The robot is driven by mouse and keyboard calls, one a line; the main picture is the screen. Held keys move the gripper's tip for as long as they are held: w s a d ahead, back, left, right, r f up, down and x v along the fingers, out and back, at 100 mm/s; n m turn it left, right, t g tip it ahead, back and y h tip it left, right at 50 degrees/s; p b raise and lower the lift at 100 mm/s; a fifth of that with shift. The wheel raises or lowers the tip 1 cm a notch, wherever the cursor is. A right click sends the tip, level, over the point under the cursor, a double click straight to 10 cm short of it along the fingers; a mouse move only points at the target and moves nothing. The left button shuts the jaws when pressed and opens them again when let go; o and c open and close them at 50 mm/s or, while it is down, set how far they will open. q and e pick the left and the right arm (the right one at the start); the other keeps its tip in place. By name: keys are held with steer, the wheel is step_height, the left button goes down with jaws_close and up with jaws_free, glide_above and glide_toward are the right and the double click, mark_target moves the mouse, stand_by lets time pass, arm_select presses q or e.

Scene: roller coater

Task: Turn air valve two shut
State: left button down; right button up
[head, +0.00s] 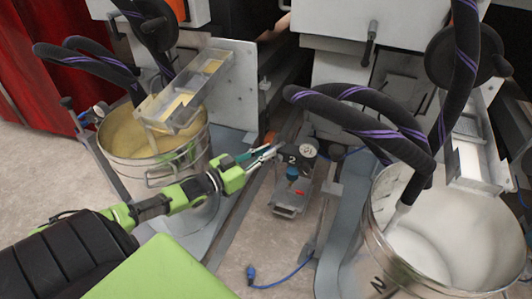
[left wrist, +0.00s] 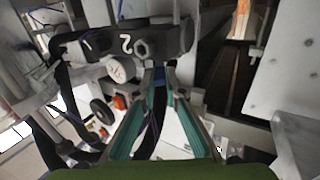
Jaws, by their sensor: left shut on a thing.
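Air valve two is a dark block marked "2" (head: 291,158), with a round gauge (head: 308,149) on its right and a blue part (head: 292,173) below. The block with its "2" also shows upside down in the left wrist view (left wrist: 125,44). My left gripper (head: 276,149) reaches in from the left and meets the block's left side. In the left wrist view its teal-padded fingers (left wrist: 160,74) converge below the block, shut on a small blue piece at the valve. The fingers hide most of that piece, so its angle is unclear. My right gripper is not in view.
A metal bucket of yellowish liquid (head: 112,150) stands left, and a bucket of white liquid (head: 375,243) stands right. Black hoses with purple stripes (head: 375,125) arch over the right bucket. A metal post (head: 326,205) stands right of the valve. A blue cable (head: 285,281) lies on the floor.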

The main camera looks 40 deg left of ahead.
arm_select(q)
steer(key=c, duration=2.1)
jaws_free()
steer(key=shift+v, duration=3.7)
steer(key=shift+a, duration=0.1)
